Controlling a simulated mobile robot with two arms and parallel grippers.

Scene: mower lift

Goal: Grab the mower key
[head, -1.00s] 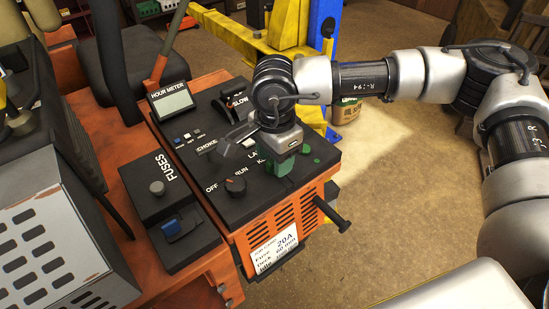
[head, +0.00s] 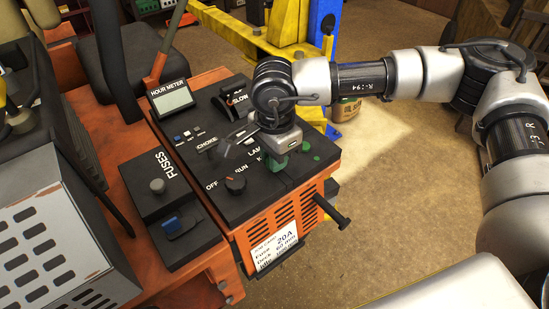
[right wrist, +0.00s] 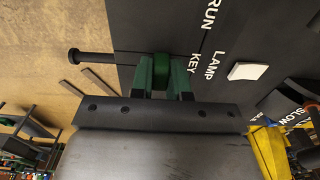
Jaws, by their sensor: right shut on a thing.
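My right gripper (head: 277,165) points down at the right side of the dark control panel, by the partly covered LAMP and KEY lettering. In the right wrist view its dark green fingers (right wrist: 168,78) are shut on the mower key (right wrist: 160,66), of which a rounded green part shows between them. The KEY label is beside the fingers in that view. In the head view the gripper hides most of the key. I cannot tell whether the key is still seated in the panel. My left gripper is not in view.
The control panel (head: 222,190) has an OFF/RUN knob (head: 235,184) close to the gripper, a throttle lever slot and an hour meter (head: 172,98). A black rod (head: 333,212) sticks out of the orange front. A yellow lift frame (head: 262,48) stands behind. The floor at right is open.

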